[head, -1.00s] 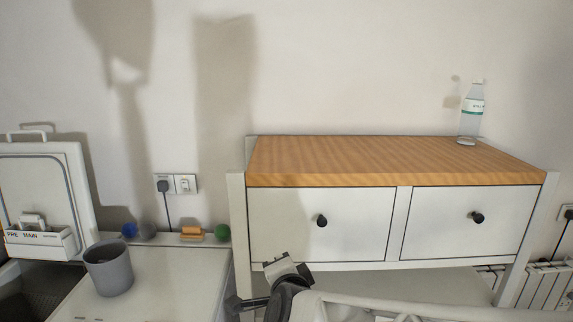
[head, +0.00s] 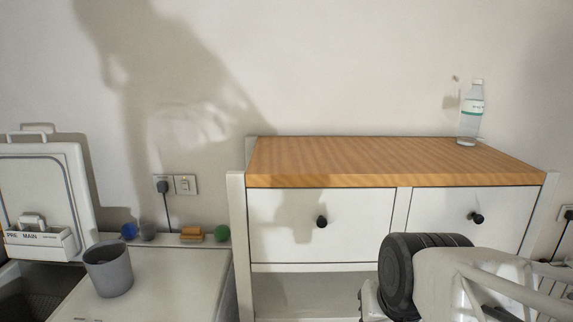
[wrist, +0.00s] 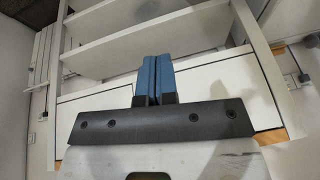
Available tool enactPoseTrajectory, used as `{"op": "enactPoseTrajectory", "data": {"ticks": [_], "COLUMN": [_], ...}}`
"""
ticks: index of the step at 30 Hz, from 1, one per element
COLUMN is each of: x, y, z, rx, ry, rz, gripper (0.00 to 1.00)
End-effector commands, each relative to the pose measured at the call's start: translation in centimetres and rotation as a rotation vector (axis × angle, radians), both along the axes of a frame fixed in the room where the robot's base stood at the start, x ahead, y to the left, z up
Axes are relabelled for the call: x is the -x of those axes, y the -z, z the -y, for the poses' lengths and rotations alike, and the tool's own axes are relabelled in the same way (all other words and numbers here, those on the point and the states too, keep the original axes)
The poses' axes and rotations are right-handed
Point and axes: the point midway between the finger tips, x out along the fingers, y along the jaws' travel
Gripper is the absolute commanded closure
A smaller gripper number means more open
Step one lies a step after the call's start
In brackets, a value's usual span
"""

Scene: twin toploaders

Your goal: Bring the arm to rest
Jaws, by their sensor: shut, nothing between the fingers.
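My gripper (wrist: 154,80) shows in the wrist view with its two blue fingers pressed together and nothing between them. In that view it is in front of the white drawer unit (wrist: 205,85), which appears upside down; I cannot tell the distance. In the head view my arm is at the lower right, in front of the right part of the drawer unit (head: 340,267). The gripper's fingers cannot be made out there.
A clear bottle (head: 470,112) stands on the wooden top (head: 360,160) of the unit. At left are a grey cup (head: 108,270), a white machine with its lid raised (head: 45,180), an orange block (head: 191,234) and small balls, including a green one (head: 223,233). Both drawers look shut.

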Motion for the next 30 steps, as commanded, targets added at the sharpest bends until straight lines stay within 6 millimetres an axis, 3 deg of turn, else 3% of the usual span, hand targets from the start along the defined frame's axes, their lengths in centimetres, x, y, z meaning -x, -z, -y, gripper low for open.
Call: {"op": "enactPoseTrajectory", "data": {"ticks": [3,9,30], "x": [1.9,3.6,3.8], "y": [-0.3,-0.5,-0.5], "z": [1.8,3.1,3.2], "rx": [0.058,0.104,0.107], "ry": [-0.032,-0.064,-0.068], "rz": [-0.074,-0.142,-0.149], "gripper": [1.00,1.00,1.00]}}
